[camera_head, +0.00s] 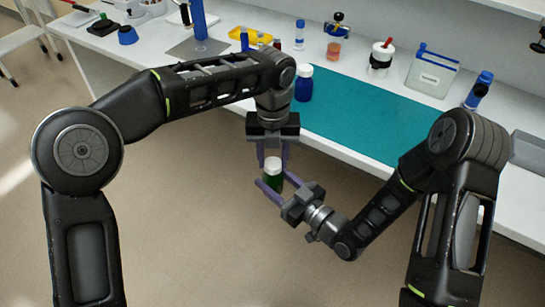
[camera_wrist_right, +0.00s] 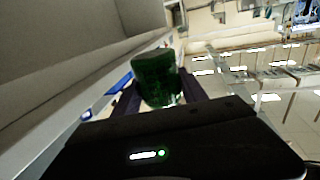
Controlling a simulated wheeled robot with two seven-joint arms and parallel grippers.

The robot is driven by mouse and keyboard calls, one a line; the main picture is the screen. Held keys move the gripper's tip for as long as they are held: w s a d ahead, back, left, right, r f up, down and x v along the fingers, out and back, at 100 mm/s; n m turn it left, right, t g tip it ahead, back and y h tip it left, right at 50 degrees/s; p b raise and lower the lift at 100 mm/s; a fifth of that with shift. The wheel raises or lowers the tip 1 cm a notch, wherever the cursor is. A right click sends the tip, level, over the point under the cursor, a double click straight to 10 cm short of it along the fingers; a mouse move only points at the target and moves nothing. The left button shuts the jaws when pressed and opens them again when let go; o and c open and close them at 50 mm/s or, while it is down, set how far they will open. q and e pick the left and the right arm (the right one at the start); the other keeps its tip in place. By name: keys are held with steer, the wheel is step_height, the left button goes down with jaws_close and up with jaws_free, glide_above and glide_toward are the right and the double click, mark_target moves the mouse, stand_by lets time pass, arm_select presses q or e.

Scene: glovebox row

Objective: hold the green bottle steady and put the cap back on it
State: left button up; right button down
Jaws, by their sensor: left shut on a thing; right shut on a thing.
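The green bottle (camera_head: 274,184) is held off the table, in front of its near edge. My right gripper (camera_head: 273,186) is shut around the bottle. The bottle also shows between dark fingers in the right wrist view (camera_wrist_right: 158,80). The white cap (camera_head: 273,166) shows directly above the bottle in the head view. My left gripper (camera_head: 273,161) reaches down from above and is shut on the cap, a finger on each side. I cannot tell whether the cap touches the bottle's neck. The bottle's lower part is partly hidden by my right gripper.
A white table (camera_head: 350,153) with a teal mat (camera_head: 370,115) lies behind the grippers. A blue bottle with a white cap (camera_head: 304,85) stands on the mat's left end. A grey holder (camera_head: 431,74) and a white jar (camera_head: 381,58) stand farther back. Open floor lies below the grippers.

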arm_select(q)
steer(key=m, duration=0.6)
steer(key=o, duration=1.3)
steer(key=shift+r, duration=2.25)
steer(key=shift+c, duration=0.4)
